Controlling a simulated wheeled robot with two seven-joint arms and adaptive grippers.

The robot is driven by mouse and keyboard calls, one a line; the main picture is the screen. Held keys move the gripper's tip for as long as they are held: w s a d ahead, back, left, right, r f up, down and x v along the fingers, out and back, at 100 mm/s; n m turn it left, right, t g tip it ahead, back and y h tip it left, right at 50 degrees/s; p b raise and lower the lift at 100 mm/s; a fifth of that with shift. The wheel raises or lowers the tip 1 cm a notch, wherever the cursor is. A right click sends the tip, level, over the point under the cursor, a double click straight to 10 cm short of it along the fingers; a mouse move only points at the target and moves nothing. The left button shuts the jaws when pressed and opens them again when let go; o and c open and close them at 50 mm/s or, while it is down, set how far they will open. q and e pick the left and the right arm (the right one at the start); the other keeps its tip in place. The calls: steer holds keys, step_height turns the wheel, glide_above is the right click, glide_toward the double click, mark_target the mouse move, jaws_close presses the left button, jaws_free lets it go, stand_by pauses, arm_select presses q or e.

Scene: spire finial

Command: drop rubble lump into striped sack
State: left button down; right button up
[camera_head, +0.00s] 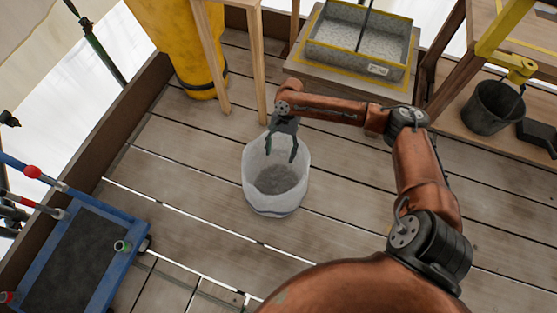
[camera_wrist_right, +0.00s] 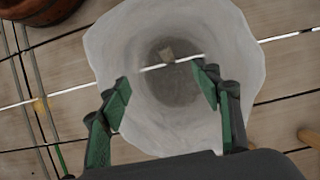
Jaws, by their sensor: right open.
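The sack (camera_head: 274,206) is a whitish, open-topped bag standing on the plank floor; I cannot clearly make out stripes on it. My right gripper (camera_head: 281,156) is over the sack's mouth, its fingers pointing down. In the right wrist view the right gripper (camera_wrist_right: 163,80) has its two green-padded fingers spread wide with nothing between the pads. Beyond them the sack's pale inner wall (camera_wrist_right: 232,40) surrounds a grey bottom. My left gripper is not in view.
A wooden trestle leg (camera_head: 257,75) and a yellow cylinder (camera_head: 188,50) stand behind the sack. A grey tray (camera_head: 350,57) sits on a bench at the back. A dark bucket (camera_head: 492,108) is at right, a blue-framed panel (camera_head: 82,250) at left. Floor around the sack is clear.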

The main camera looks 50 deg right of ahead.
steer(key=v, duration=1.2)
